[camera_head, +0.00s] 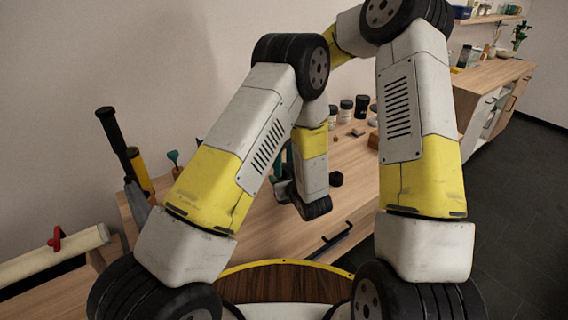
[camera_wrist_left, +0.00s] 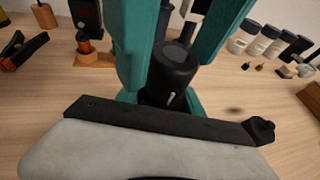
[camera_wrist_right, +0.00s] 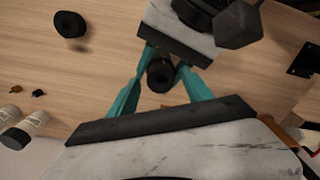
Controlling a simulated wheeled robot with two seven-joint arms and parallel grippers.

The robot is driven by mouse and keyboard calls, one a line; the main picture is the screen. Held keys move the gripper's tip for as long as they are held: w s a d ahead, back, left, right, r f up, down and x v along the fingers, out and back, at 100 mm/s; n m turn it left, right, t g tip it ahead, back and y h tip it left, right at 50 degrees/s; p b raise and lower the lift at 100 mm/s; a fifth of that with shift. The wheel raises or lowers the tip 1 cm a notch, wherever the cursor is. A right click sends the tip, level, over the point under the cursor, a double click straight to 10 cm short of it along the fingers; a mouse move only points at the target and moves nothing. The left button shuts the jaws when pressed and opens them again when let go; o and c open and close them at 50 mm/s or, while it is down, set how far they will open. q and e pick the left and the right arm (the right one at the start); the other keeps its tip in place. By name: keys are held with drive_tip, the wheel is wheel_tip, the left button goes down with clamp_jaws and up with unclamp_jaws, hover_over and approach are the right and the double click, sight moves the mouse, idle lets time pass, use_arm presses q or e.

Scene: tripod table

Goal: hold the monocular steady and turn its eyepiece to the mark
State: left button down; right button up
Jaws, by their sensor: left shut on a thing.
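The black monocular (camera_wrist_left: 172,75) is in the left wrist view, its round end facing up and a small pale mark low on its side. My left gripper (camera_wrist_left: 165,100) is shut on it, its teal fingers low around the body. My right gripper (camera_wrist_right: 164,64) has its teal fingers on either side of the monocular's round end (camera_wrist_right: 160,76), looking open with narrow gaps; contact is hard to judge. These right fingers also show large at the top of the left wrist view. In the head view my arms hide the monocular.
A black round piece (camera_head: 336,179) lies on the wooden table (camera_head: 350,205); it also shows in the right wrist view (camera_wrist_right: 70,24). Several lidded jars (camera_head: 346,108) stand behind. A black handle-like bar (camera_head: 330,240) is at the front edge.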

sight(284, 165)
drive_tip(key=shift+r, duration=0.1)
wheel_tip(284, 165, up, 12)
idle(0.5)
use_arm(q)
drive_tip(key=c, duration=0.7)
unclamp_jaws()
drive_tip(key=shift+o, duration=0.2)
